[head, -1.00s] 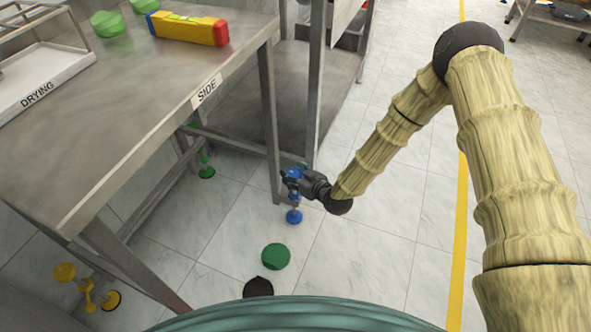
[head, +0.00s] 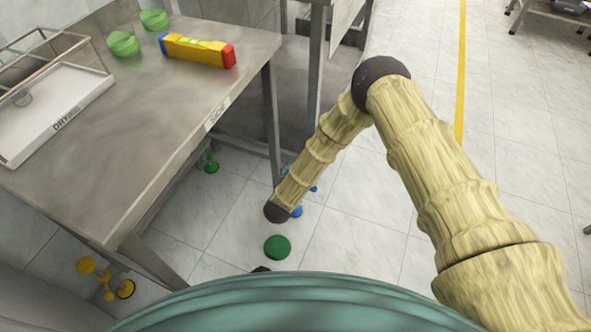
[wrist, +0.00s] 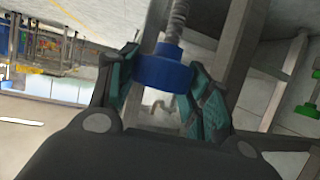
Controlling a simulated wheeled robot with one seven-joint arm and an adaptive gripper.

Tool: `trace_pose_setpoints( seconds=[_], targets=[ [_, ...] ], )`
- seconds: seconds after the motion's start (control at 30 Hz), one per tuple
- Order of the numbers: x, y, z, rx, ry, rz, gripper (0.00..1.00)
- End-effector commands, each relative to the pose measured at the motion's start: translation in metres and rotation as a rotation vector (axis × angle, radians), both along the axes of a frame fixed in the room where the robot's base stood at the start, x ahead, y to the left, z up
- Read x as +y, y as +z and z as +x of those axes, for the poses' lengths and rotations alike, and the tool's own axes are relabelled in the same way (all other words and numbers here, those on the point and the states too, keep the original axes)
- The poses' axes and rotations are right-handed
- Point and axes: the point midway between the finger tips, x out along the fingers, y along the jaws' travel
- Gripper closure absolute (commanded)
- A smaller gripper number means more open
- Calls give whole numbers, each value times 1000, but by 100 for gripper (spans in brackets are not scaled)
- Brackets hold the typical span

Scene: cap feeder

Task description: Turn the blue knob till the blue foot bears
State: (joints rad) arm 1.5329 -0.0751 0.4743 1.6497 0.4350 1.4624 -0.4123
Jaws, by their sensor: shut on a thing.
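The blue knob (wrist: 160,72) is between the two teal fingers of my gripper (wrist: 162,88) in the wrist view, and the fingers are shut on its sides. A grey threaded rod (wrist: 178,22) runs from the knob to the top of that picture. In the head view my arm covers the gripper and most of the knob. The blue foot (head: 297,211) shows only in part, beside my dark wrist joint, low by the table's near-right leg. I cannot tell whether it touches the floor.
The steel table (head: 150,135) carries a white drying tray (head: 55,115), green caps (head: 123,44) and a yellow block (head: 198,51). A yellow foot assembly (head: 105,283) and a green one (head: 210,162) stand below. A green disc (head: 277,247) lies on the open floor.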

Motion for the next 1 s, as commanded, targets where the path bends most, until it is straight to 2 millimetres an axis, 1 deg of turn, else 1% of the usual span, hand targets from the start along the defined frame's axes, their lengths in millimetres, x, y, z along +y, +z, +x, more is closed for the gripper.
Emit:
trace_pose_setpoints(
  seconds=[0.03, 0.3, 0.5, 0.7, 1.0],
  targets=[
    [3, 3, -1, 0, -43, 3, 74],
    [2, 2, 0, 0, -287, 2, 74],
    [1, 1, 0, 0, -429, -1, 74],
    [-1, 1, 0, 0, -525, -1, 74],
    [-2, 1, 1, -2, -583, -4, 74]
  ],
)
